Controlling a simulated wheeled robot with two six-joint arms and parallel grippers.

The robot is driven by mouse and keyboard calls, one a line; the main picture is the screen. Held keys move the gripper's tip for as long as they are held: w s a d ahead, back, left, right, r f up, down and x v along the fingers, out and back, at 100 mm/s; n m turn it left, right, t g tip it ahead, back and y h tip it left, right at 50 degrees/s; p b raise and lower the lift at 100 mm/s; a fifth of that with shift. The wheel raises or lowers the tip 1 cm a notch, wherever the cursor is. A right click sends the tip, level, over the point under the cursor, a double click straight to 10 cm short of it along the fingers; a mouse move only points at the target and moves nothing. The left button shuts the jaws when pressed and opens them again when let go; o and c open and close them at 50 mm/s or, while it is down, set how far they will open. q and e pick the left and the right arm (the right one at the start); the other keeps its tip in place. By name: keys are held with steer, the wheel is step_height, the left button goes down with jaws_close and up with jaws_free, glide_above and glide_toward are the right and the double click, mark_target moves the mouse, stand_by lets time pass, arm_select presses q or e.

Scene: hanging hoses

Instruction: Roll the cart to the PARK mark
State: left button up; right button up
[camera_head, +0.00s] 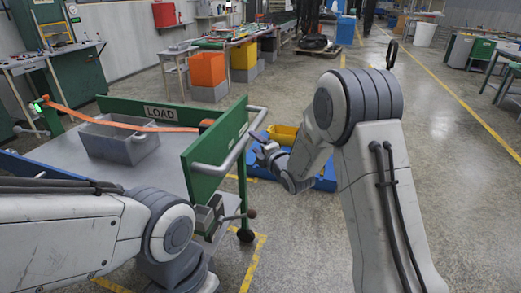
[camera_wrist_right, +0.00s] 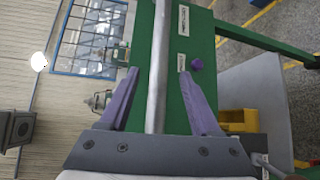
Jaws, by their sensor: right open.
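The cart has a grey deck (camera_head: 60,158) and a green end panel (camera_head: 215,150) with a pale tubular handle (camera_head: 232,148) on its near right side. A castor (camera_head: 245,234) stands on the floor below. My right gripper (camera_head: 262,148) is beside the handle in the head view. In the right wrist view its purple fingers are open (camera_wrist_right: 159,75), with the handle bar (camera_wrist_right: 157,60) running between them, not clamped. My left arm comes in at the lower left, but its gripper is out of frame. I cannot read any PARK mark.
A grey bin (camera_head: 122,140) sits on the deck near an orange strap (camera_head: 130,124) and a LOAD sign (camera_head: 160,114). A blue tray with yellow bins (camera_head: 284,134) lies beyond my right gripper. Yellow lines (camera_head: 256,252) mark the floor. Open floor (camera_head: 465,170) lies right.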

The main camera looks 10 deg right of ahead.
arm_select(q)
steer(key=shift+f, duration=0.25)
arm_select(e)
steer(key=v, duration=0.3)
steer(key=shift+s+d, duration=0.1)
steer(key=shift+s, duration=0.25)
